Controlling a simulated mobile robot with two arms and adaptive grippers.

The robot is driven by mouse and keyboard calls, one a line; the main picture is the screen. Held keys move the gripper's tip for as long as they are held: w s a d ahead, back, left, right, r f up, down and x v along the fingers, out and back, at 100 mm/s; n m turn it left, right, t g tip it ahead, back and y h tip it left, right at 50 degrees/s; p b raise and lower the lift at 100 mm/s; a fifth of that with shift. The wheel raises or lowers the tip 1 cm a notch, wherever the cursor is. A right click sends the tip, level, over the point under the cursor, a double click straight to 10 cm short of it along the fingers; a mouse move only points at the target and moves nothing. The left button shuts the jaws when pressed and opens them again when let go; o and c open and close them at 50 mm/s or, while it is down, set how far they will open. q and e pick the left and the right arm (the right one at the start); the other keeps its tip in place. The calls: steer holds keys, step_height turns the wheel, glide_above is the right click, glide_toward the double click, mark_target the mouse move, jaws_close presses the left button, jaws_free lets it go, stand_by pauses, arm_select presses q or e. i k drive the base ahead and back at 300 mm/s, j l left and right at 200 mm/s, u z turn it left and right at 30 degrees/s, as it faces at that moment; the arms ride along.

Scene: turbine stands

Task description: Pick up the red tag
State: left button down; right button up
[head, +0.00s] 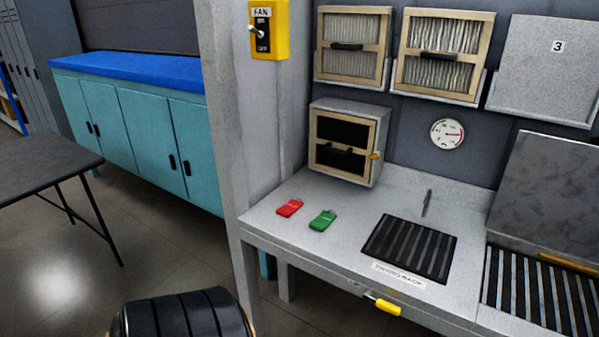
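The red tag (290,208) lies flat on the grey workbench top (342,225), near its left end. A green tag (323,220) lies to its right, a little nearer the front edge, with a gap between them. Neither of my grippers shows in the head view. Nothing covers the red tag.
A box with a dark filter front (343,142) stands behind the tags. A black slatted drying rack (409,248) and a thin grey tool (427,203) lie to the right. A yellow handle (383,306) sticks out at the front. A grey post (229,150) rises at the bench's left.

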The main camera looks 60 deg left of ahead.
mark_target(286, 211)
steer(key=k+j+u, duration=0.1)
steer(key=u, duration=1.85)
